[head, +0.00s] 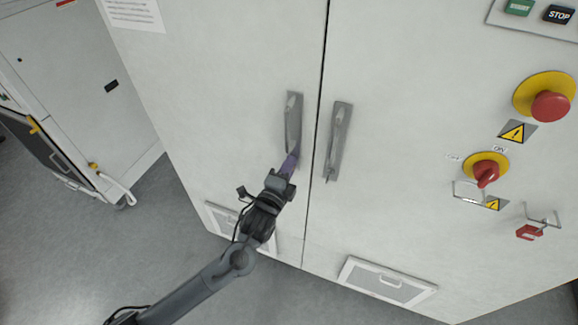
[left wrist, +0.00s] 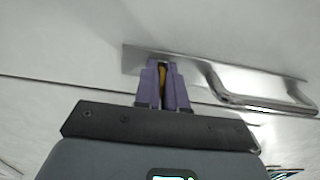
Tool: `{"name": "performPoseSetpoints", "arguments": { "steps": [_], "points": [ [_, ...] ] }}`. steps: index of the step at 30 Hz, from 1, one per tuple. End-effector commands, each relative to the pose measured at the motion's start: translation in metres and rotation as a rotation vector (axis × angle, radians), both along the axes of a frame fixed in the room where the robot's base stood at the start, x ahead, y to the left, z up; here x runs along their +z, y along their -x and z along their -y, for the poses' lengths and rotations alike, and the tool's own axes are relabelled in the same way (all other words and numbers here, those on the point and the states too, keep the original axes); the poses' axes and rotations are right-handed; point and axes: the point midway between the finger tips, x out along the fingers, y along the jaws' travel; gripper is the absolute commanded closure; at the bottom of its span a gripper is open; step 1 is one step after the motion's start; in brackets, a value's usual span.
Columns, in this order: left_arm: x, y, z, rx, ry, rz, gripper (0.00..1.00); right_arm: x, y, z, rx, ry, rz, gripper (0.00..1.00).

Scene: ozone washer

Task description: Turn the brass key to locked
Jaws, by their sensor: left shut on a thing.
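My left gripper (head: 290,163) reaches the lower end of the left door's handle plate (head: 293,108). In the left wrist view its purple fingers (left wrist: 162,82) are shut on the brass key (left wrist: 162,76), and only a narrow yellow strip of it shows between them. The key sits at the end of the metal handle plate (left wrist: 200,66), beside the handle (left wrist: 255,102). The fingers hide the key in the head view. Its turned angle cannot be told. My right gripper is not in view.
The right door has its own handle (head: 338,140) across the door gap. A red emergency button (head: 551,106), a red rotary switch (head: 486,174) and a red padlock (head: 529,232) are at the right. A vent panel (head: 388,282) sits low on the right door.

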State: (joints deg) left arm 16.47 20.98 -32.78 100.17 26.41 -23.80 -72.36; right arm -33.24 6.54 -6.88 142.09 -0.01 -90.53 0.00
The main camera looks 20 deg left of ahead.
Motion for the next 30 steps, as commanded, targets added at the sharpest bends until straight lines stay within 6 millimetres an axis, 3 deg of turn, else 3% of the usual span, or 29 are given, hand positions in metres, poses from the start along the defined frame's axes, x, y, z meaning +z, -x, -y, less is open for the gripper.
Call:
{"name": "performPoseSetpoints", "arguments": {
  "steps": [11, 30],
  "points": [
    [0.002, 0.0, 0.0, 0.0, 0.099, -0.006, 1.0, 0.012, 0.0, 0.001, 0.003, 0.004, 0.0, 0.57],
    [0.002, 0.0, 0.0, 0.001, 0.665, -0.025, 1.0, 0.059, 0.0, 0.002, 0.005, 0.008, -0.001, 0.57]
  ]
}}
